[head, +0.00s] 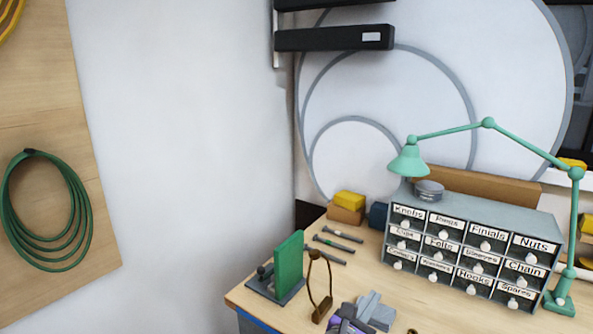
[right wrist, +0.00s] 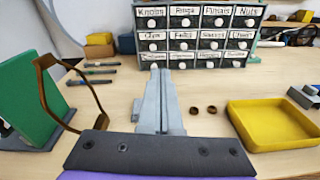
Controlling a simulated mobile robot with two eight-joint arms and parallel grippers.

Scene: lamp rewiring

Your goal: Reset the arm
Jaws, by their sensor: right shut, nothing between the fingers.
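My right gripper (head: 372,297) comes in at the bottom of the head view, over the front of the wooden workbench (head: 345,275). In the right wrist view its grey fingers (right wrist: 155,68) point away toward the drawer cabinet (right wrist: 195,42). The fingers are together with nothing between them. They appear apart from the cabinet and from the brown wire loop (head: 320,285) standing to their left. My left gripper is not in view.
The loop and a green upright block (head: 288,262) stand left; tools (head: 338,240) lie behind. A green lamp (head: 408,160) arches over the cabinet.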

